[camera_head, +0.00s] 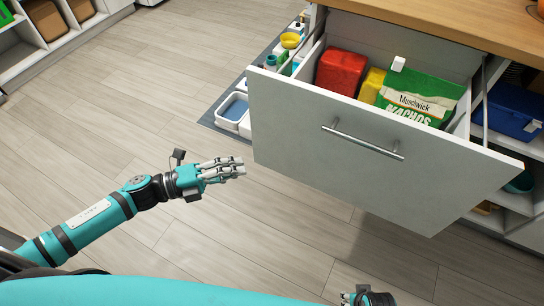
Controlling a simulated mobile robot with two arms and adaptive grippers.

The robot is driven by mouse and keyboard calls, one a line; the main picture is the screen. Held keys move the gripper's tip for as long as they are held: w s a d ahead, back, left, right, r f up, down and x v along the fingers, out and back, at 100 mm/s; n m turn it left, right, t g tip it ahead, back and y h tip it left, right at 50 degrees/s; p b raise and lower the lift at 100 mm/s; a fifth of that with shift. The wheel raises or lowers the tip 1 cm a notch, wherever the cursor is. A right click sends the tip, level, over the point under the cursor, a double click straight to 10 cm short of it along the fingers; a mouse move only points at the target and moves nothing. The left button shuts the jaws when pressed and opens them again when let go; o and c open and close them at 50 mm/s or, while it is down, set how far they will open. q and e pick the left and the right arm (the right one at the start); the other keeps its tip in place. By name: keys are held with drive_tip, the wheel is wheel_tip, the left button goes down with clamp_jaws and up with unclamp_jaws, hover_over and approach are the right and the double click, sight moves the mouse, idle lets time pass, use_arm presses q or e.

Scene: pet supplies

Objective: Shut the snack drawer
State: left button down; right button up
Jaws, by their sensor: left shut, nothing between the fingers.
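The snack drawer (290,134) is pulled well out from under a wooden counter, with a white front panel and a metal bar handle (362,142). Inside it are a red package (341,70), a yellow package (371,86) and a green and white nachos bag (425,95). My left gripper (238,168) is shut and empty, just left of the drawer front's left edge and apart from the handle. My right gripper (356,298) shows only partly at the bottom edge, below the drawer; its fingers are too cut off to judge.
The wooden counter top (480,22) is above the drawer. Open shelves to the right hold a blue container (512,112). A grey mat (210,117) with bowls lies on the floor left of the drawer. White shelving (22,58) stands at the upper left. The wood floor in front is clear.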

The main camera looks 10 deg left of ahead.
use_arm(q)
approach(301, 140)
drive_tip(key=s+d, duration=0.2)
drive_tip(key=d, duration=0.1)
drive_tip(key=w, duration=0.1)
drive_tip(key=w+d, duration=0.1)
drive_tip(key=w, duration=0.1)
drive_tip(key=shift+w+d+f, duration=0.1)
drive_tip(key=shift+w+d, duration=0.05)
drive_tip(key=shift+w, duration=0.2)
drive_tip(key=shift+w+d, duration=0.1)
drive_tip(key=shift+w, duration=0.2)
use_arm(e)
drive_tip(key=shift+w+r, duration=0.1)
drive_tip(key=shift+w, duration=0.1)
drive_tip(key=shift+s, duration=0.3)
use_arm(q)
drive_tip(key=shift+w, duration=0.15)
